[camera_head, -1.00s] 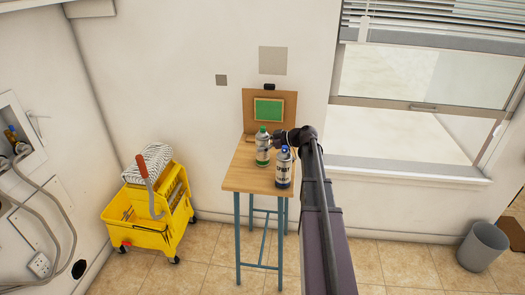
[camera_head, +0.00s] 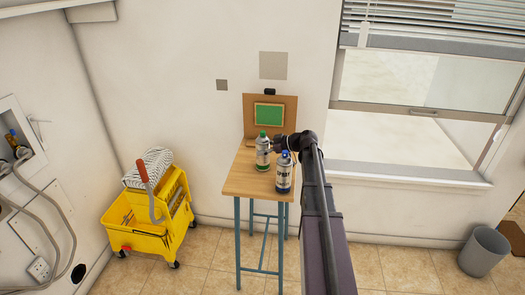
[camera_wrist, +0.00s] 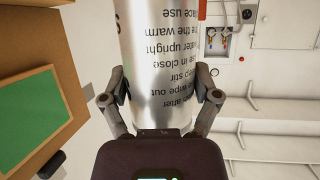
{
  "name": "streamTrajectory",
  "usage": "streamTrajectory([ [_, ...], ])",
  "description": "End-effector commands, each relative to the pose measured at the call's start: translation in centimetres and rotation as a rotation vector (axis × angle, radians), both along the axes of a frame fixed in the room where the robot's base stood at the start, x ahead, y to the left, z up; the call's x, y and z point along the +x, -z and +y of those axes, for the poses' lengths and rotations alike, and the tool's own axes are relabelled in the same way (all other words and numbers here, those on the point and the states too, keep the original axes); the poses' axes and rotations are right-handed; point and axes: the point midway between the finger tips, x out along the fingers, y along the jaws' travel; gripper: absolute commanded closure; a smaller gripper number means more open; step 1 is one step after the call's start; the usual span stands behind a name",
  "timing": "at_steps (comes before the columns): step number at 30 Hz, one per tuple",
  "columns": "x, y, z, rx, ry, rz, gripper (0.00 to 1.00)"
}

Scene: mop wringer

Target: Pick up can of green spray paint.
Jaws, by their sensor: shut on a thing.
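The can of green spray paint (camera_head: 263,153) has a green cap and stands upright on the small wooden table. My gripper (camera_head: 271,145) reaches it from the right and is shut on its side. In the wrist view, the silver can (camera_wrist: 160,60) with printed text fills the space between the two fingers of my gripper (camera_wrist: 161,92). The fingers press on its two sides. The can's cap is out of the wrist view. I cannot see any gap under the can.
A blue-capped spray can (camera_head: 283,175) stands close in front, just below my gripper. A board with a green panel (camera_head: 269,113) stands at the table's back. The table top (camera_head: 240,181) is bare at the front left. A yellow mop bucket (camera_head: 135,236) stands left of the table.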

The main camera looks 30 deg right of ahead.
Motion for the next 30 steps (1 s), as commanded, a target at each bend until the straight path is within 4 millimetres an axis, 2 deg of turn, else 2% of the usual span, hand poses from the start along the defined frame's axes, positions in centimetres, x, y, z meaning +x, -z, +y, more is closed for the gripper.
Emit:
streamTrajectory([
  [17,0.0,-3.9,-0.1,0.002,0.001,-0.001,0.82],
  [30,-7.5,-4.4,-5.8,0.001,0.005,-0.001,0.82],
])
